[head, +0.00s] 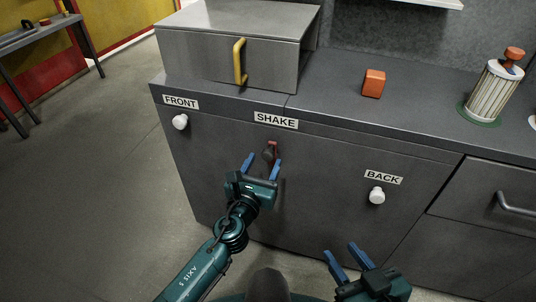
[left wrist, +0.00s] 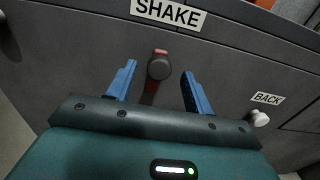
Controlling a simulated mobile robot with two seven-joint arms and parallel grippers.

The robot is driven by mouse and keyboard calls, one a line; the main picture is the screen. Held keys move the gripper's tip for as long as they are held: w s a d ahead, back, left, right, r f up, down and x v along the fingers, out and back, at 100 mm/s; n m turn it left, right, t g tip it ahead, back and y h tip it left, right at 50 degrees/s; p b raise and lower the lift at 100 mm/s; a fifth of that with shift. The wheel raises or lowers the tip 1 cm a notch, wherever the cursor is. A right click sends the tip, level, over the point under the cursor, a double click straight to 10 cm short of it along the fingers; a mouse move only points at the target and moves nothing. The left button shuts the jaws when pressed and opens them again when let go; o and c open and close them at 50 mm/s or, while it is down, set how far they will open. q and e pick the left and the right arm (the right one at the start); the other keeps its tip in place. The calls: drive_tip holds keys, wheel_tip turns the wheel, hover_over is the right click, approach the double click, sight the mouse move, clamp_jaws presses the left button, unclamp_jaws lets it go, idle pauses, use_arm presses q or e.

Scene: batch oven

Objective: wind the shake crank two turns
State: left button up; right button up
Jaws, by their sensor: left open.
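The shake crank (head: 273,149) is a red arm with a dark round knob, on the dark cabinet front just below the SHAKE label (head: 276,120). In the left wrist view the knob (left wrist: 159,66) lies between the lines of my two blue fingers, with space on both sides. The red arm shows above and below the knob. My left gripper (head: 262,165) is open and empty, in front of the crank. It also shows in the left wrist view (left wrist: 158,86). My right gripper (head: 345,257) is low in front of the cabinet, its blue fingers apart and nothing between them.
White knobs sit under the FRONT label (head: 180,122) and the BACK label (head: 377,195). A steel oven box (head: 220,55) with a yellow handle (head: 240,61) stands on the counter. An orange block (head: 374,83) and a ribbed cylinder (head: 491,92) stand right of it. The floor at left is clear.

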sight(267, 156)
use_arm(q)
drive_tip(key=shift+b+x, duration=0.35)
drive_tip(key=shift+x, duration=1.75)
drive_tip(key=shift+c, duration=0.2)
clamp_jaws()
